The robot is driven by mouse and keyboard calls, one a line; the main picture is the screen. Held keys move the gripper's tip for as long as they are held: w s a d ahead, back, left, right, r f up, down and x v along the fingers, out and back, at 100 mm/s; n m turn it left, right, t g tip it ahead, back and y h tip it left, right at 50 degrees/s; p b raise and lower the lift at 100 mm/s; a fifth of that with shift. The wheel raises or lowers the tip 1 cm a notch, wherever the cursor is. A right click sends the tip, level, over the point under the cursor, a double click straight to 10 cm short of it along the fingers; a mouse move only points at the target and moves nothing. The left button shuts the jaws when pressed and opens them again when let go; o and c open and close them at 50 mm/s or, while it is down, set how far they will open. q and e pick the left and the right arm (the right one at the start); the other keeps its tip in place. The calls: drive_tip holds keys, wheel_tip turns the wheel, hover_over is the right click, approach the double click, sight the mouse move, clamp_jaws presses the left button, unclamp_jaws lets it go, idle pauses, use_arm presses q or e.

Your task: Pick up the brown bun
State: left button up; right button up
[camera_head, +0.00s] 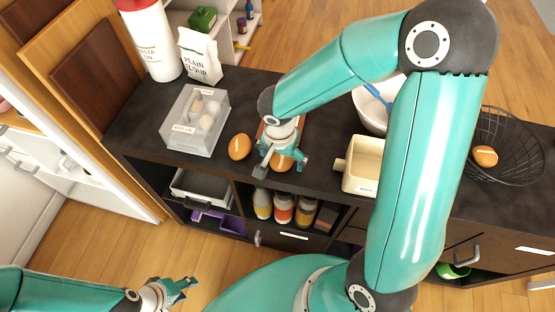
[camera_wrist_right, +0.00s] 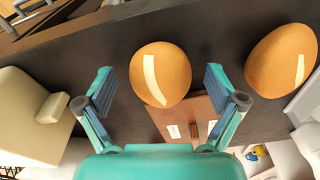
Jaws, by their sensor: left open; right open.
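Two similar rounded brown buns, each with a pale strip, are on the dark counter; I cannot tell which one the task means. One bun (camera_head: 239,147) lies left of my right gripper (camera_head: 284,162). The other bun (camera_head: 281,164) is partly hidden under that gripper. In the right wrist view, this second bun (camera_wrist_right: 160,74) shows between and beyond the two open fingers, with no clear contact. The first bun (camera_wrist_right: 282,60) is to its right. My left gripper (camera_head: 178,289) is open and empty, low in front of the cabinet.
A clear box with eggs (camera_head: 195,120) stands at left. A brown board (camera_wrist_right: 185,115) lies close to the central bun. A cream pan (camera_head: 363,165) and white bowl (camera_head: 371,112) are right. A wire basket (camera_head: 512,137) holds another brown item (camera_head: 485,156).

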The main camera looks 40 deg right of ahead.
drive_tip(key=c, duration=1.2)
drive_tip(key=shift+r, duration=0.15)
